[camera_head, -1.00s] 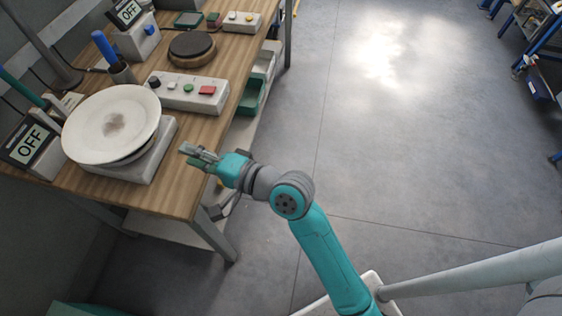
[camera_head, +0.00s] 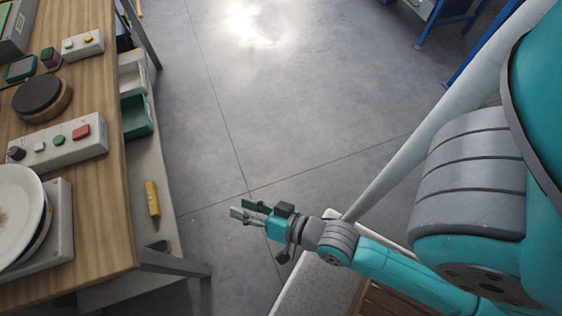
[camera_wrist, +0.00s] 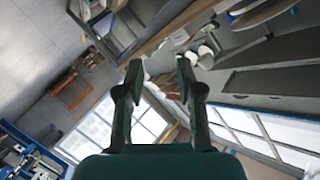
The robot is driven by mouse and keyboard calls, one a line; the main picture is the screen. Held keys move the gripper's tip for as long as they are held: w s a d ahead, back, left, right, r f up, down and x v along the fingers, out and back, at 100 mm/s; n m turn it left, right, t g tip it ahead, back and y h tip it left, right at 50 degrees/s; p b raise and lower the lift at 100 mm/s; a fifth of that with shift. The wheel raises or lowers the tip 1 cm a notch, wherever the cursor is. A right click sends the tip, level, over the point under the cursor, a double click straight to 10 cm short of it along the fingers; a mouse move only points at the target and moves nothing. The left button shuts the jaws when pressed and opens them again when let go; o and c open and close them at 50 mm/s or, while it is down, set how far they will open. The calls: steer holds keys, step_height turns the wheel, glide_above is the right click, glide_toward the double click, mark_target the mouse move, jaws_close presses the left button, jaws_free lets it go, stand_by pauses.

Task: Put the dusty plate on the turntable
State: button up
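The dusty plate (camera_head: 14,212) is a white plate cut off by the left edge of the head view. It rests over a grey box-shaped unit (camera_head: 62,225) on the workbench; its dusty middle is only partly in view. A round dark-topped disc on a wooden base (camera_head: 42,95), which looks like the turntable, sits farther back on the bench. My gripper (camera_head: 242,208) is to the right of the bench, over the floor, well apart from the plate. In the wrist view my gripper (camera_wrist: 159,73) has its two fingers spread with nothing held between them.
A white button panel (camera_head: 62,142) lies between the plate and the disc. The wooden bench top (camera_head: 110,215) has a bare strip along its right edge. A green bin (camera_head: 137,116) and a yellow item (camera_head: 152,198) are on the lower shelf. Open floor lies right of the bench.

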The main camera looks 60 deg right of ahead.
steer(key=s+d+r+n+h, duration=0.2)
steer(key=s+n, duration=0.4)
steer(key=s, duration=0.9)
steer(key=shift+s+d+r, duration=0.15)
steer(key=shift+d+r, duration=0.45)
steer(key=shift+r, duration=0.1)
